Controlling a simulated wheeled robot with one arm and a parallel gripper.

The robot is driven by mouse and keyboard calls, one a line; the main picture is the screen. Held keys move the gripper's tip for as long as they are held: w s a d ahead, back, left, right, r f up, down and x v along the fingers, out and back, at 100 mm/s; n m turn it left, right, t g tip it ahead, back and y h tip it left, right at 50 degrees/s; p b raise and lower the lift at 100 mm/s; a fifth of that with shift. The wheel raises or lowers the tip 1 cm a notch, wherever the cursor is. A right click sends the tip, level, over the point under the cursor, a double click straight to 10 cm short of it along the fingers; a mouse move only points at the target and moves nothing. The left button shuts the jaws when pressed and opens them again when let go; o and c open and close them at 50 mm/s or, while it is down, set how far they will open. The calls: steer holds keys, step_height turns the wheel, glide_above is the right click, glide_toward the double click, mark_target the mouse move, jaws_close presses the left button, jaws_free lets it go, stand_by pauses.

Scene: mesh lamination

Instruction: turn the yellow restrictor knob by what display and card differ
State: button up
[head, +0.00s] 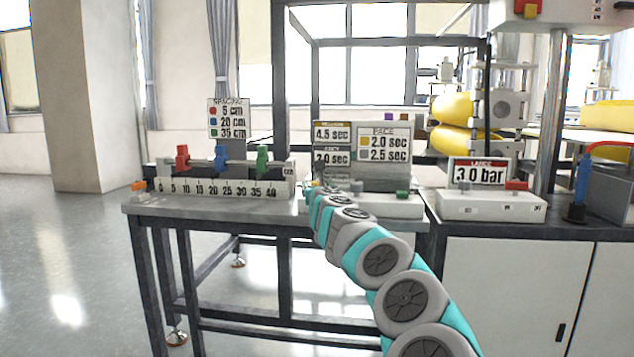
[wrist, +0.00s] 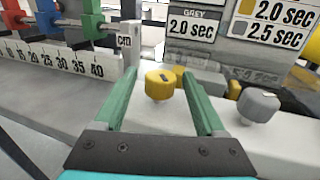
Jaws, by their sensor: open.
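In the wrist view the yellow restrictor knob (wrist: 162,84), with a dark mark on top, stands upright between the two green fingers of my gripper (wrist: 162,75). The fingers are open, with a visible gap on each side of it. A grey knob (wrist: 258,105) stands to the right. In the head view the display (head: 332,133) reads 4.5 sec above and 2.0 sec on its lower, grey line. The PACE card (head: 384,144) reads 2.0 sec beside a yellow mark and 2.5 sec below. My arm hides most of the knob area there.
Left is a ruler rail (head: 226,188) with red, blue and green sliders and a SPACING card (head: 228,118). Right is a white box (head: 490,205) with a 3.0 bar display (head: 479,172). The bench's front edge (head: 200,209) is clear.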

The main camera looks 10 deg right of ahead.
steer(key=shift+w+r, duration=0.1)
steer(key=shift+w, duration=0.25)
steer(key=shift+c, duration=0.3)
jaws_close()
